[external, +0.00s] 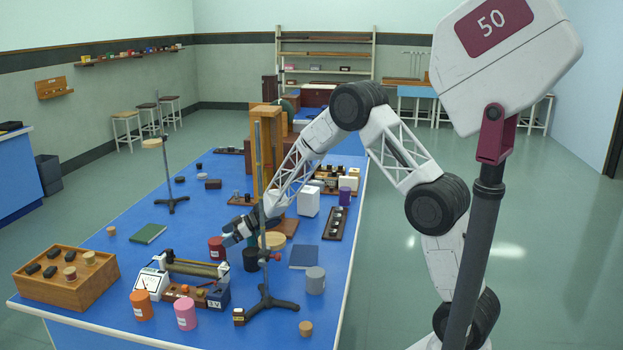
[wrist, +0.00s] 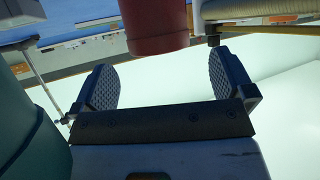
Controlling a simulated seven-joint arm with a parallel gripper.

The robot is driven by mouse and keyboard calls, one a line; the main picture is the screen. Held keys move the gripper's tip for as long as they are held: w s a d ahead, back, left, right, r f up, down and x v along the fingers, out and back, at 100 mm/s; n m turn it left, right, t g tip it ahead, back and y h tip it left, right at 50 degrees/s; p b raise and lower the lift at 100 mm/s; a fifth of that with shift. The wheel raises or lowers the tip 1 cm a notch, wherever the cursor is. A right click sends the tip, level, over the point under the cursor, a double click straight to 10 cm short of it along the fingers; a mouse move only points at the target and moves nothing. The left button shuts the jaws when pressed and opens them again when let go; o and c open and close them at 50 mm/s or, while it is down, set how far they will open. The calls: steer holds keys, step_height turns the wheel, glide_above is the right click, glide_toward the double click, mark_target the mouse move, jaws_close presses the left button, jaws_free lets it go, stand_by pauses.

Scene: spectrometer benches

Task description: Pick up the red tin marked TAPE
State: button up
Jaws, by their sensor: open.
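The red tin (external: 217,248) stands on the blue bench, just left of my gripper (external: 236,232) in the external view. No lettering on it can be read. In the wrist view a red tin (wrist: 155,26) is cut off by the top edge, ahead of and roughly between the fingers. My gripper also shows in the wrist view (wrist: 162,85), with its two ridged pads wide apart and nothing between them. I cannot tell whether a fingertip touches the tin.
A black tin (external: 251,260) and a stand's upright rod (external: 262,190) are close to my gripper. Orange (external: 141,305), pink (external: 185,314) and grey (external: 315,280) tins stand nearer the front. A dark teal surface (wrist: 30,125) fills the wrist view's left edge.

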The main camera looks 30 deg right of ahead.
mark_target(217, 241)
steer(key=shift+x, duration=2.55)
steer(key=c, duration=1.1)
steer(key=shift+o, duration=0.2)
steer(key=shift+r, duration=0.1)
steer(key=shift+r, duration=4.9)
